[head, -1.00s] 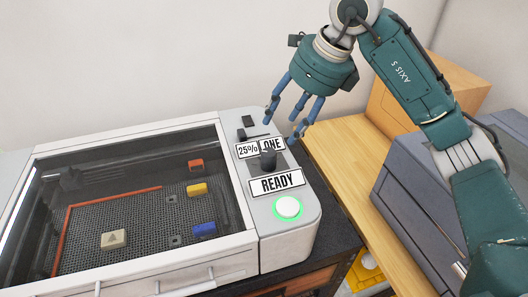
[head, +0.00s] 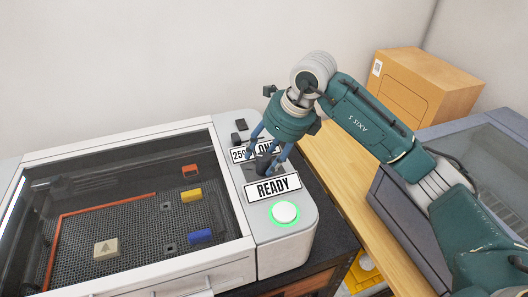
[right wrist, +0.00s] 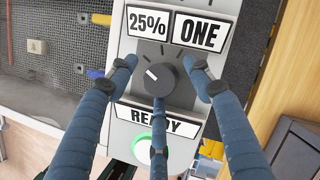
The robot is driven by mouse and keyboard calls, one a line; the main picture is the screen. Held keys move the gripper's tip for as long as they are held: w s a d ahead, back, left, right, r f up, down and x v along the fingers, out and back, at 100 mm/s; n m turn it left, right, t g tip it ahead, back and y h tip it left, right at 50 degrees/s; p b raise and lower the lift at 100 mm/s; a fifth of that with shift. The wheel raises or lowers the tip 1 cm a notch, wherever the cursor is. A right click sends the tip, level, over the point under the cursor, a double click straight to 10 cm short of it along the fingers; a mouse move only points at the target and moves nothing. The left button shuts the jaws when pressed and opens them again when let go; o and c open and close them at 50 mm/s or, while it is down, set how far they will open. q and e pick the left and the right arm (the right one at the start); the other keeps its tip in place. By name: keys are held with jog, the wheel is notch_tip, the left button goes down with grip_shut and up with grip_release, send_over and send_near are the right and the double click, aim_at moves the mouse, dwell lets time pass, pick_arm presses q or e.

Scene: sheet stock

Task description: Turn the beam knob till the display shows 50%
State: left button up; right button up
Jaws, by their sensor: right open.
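The beam knob (right wrist: 159,79) is dark and round, with a pale pointer line aimed to the upper left in the right wrist view. The display (right wrist: 149,22) above it reads 25%. In the head view the knob (head: 264,163) is partly hidden by my right gripper (head: 266,160). My right gripper also shows in the right wrist view (right wrist: 160,82). Its blue fingers are open and spread around the knob, one at each side and one below. I cannot tell whether any finger touches it. My left gripper is not in view.
A ONE label (right wrist: 201,33) and a READY label (head: 272,188) sit on the panel, with a green-ringed white button (head: 285,213) below. The machine's glass lid (head: 125,205) covers several small blocks. A cardboard box (head: 425,85) stands on the wooden bench.

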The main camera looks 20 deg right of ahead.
jog(key=shift+w+a+f, duration=0.1)
jog(key=shift+a+f, duration=0.05)
jog(key=shift+f, duration=0.3)
jog(key=shift+c, duration=0.2)
